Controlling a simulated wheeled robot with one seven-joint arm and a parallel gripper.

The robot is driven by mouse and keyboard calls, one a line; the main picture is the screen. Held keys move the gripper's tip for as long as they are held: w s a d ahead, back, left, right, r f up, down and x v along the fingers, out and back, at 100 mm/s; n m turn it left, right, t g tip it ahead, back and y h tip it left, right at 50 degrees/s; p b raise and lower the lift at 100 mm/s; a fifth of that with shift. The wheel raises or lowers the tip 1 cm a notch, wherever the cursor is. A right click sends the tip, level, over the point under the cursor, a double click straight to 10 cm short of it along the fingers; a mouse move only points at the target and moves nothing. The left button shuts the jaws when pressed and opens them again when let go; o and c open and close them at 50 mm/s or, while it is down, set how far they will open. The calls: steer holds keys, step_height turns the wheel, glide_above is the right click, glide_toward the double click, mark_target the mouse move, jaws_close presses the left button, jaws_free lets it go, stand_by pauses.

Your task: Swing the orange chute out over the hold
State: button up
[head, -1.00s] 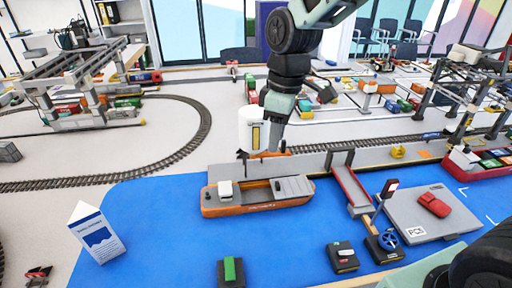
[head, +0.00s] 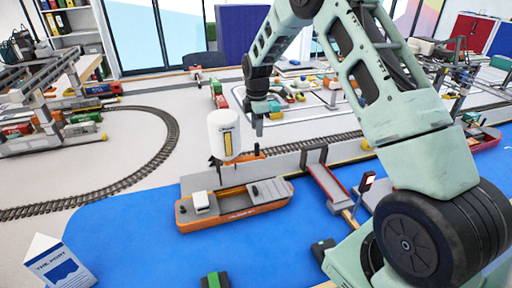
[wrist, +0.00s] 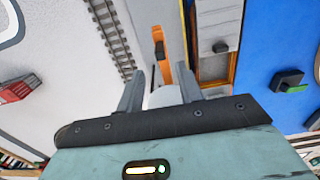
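The white silo (head: 223,134) stands on the quay behind the ship. The orange chute (head: 250,156) shows low beside it, along the quay edge. In the wrist view the orange chute (wrist: 177,62) is a narrow bar with a dark knob, beside the ship's hold rather than across it. The orange-hulled ship (head: 240,211) lies on the blue water with its open hold (head: 232,198) facing up. My gripper (head: 259,128) is just right of the silo, above the chute. In the wrist view my gripper (wrist: 160,88) has its fingers apart, with part of the white silo (wrist: 165,97) between them.
A red-railed gangway (head: 327,186) stands right of the ship. A dark block with a green top (head: 214,281) is in front. Curved rail track (head: 150,160) lies to the left. My arm hides much of the right side.

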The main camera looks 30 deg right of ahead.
mark_target(257, 155)
step_height(257, 155, down, 10)
steer(key=shift+r+p, duration=0.15)
steer(key=shift+p, duration=0.7)
jaws_close()
